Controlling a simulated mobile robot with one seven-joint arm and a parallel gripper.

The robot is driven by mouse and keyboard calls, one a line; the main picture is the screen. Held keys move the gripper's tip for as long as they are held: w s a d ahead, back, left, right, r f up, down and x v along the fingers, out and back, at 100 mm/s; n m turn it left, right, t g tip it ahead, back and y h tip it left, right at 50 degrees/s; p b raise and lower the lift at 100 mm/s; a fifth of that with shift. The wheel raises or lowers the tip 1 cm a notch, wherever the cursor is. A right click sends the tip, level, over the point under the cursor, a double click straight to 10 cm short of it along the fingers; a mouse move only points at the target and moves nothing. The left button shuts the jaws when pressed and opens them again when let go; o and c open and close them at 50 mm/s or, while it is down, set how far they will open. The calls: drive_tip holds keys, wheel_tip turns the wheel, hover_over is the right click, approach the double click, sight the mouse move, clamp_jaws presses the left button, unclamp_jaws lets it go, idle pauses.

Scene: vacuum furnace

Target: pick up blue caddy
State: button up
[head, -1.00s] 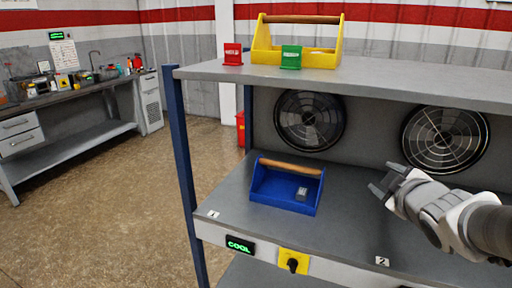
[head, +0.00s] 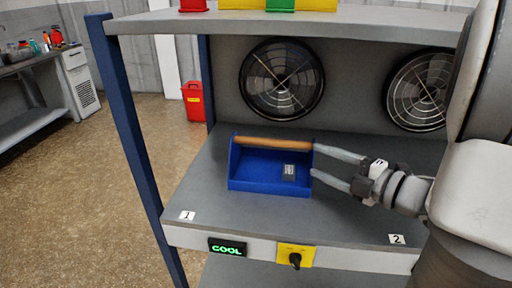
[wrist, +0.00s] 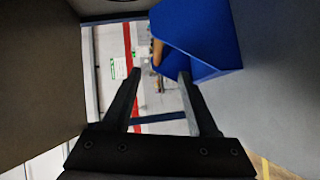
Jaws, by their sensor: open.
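In the wrist view the caddy (wrist: 200,32) is at the top, beyond and partly right of the open fingers (wrist: 159,74). Nothing is between the fingers.
The upper shelf (head: 290,22) hangs above, holding a cropped yellow caddy (head: 240,4) and red (head: 193,5) and green (head: 281,5) items. A blue post (head: 130,130) stands at left. Two fans (head: 281,80) are behind. A COOL display (head: 228,247) and yellow switch (head: 296,256) are on the front edge.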

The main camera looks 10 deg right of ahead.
drive_tip(key=x, duration=1.1)
drive_tip(key=shift+a, duration=0.25)
drive_tip(key=shift+x, duration=3.05)
drive_tip(key=shift+w+d+r, duration=0.1)
drive_tip(key=shift+d+r, duration=0.05)
clamp_jaws()
drive_tip(key=shift+r, duration=0.15)
